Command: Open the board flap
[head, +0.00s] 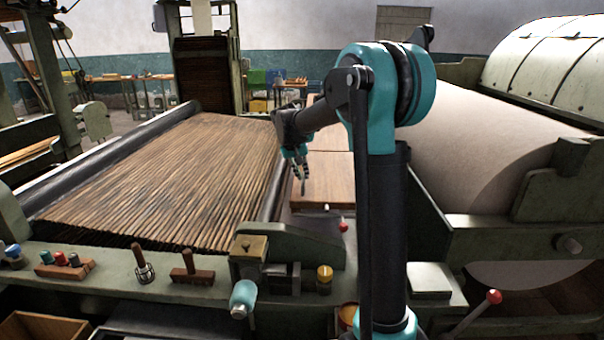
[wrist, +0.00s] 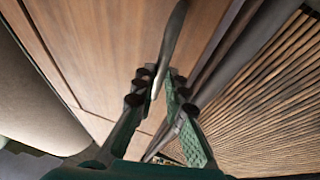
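The brown wooden board flap (head: 335,182) lies flat between the slatted lattice and the large pale roll. It also fills the upper left of the wrist view (wrist: 95,55). A small white knob (head: 325,208) shows at its near edge. My gripper (head: 301,172) points down over the board's left part; its green fingers also show in the wrist view (wrist: 161,80). A slim grey curved strip (wrist: 172,40) reaches between the fingertips; I cannot tell whether they grip it. The fingers stand a little apart.
The slatted wooden lattice (head: 165,175) spreads left of the board. The large pale roll (head: 460,145) stands right. A red-tipped lever (head: 343,227), a turquoise knob (head: 243,298) and a yellow knob (head: 324,274) stand along the front frame.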

